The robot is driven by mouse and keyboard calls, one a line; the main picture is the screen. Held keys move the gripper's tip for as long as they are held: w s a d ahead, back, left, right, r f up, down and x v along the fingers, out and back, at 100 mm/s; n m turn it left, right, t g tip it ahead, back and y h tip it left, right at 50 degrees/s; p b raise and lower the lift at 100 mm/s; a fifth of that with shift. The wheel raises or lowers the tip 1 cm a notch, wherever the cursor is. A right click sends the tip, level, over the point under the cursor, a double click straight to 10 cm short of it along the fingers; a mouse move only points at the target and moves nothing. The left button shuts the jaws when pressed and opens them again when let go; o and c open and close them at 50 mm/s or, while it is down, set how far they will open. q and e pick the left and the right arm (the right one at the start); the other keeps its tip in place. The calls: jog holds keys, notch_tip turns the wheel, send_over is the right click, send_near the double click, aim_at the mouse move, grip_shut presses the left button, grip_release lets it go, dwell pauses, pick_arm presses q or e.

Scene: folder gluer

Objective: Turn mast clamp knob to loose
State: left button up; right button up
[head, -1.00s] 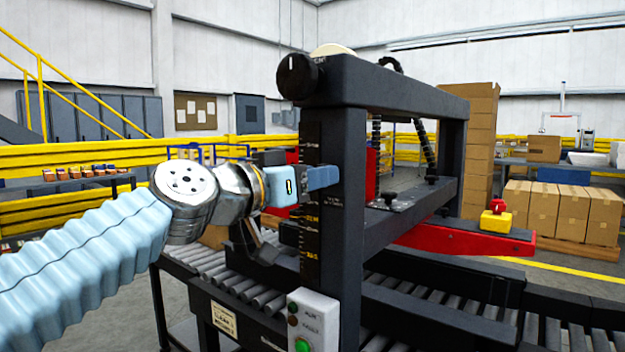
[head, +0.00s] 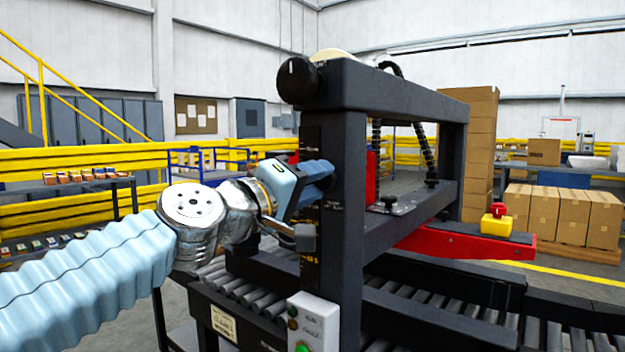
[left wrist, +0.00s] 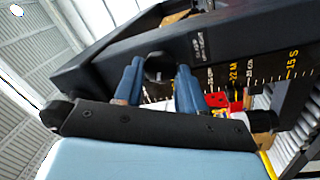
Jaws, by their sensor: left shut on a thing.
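The mast clamp knob (left wrist: 159,67) is a dark round knob on the black mast, seen in the left wrist view between my two blue fingers. My left gripper (left wrist: 158,82) is shut on it, with one finger at each side. In the head view my left gripper (head: 322,172) reaches the mast (head: 340,230) from the left, rolled and tilted, and its fingers hide the knob there. The knob's pointer or marking cannot be made out. My right gripper is not in view.
A larger black knob (head: 297,80) with a white mark sits at the top of the frame. A control box (head: 314,322) with buttons is below my gripper. Conveyor rollers (head: 235,287) run beneath. A red bar (head: 460,242) with a yellow-and-red stop button (head: 496,220) extends right.

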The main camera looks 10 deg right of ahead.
pick_arm(q)
jog(key=shift+f+n+t+p, duration=0.1)
jog(key=shift+n+t+p, duration=0.3)
jog(key=shift+n, duration=2)
jog(key=o, duration=1.1)
jog(key=shift+c, duration=0.2)
jog(key=shift+s, duration=0.1)
jog(key=b+v, duration=0.4)
jog(key=v, duration=0.9)
jog(key=shift+s+a, duration=0.25)
jog(key=shift+a, duration=0.05)
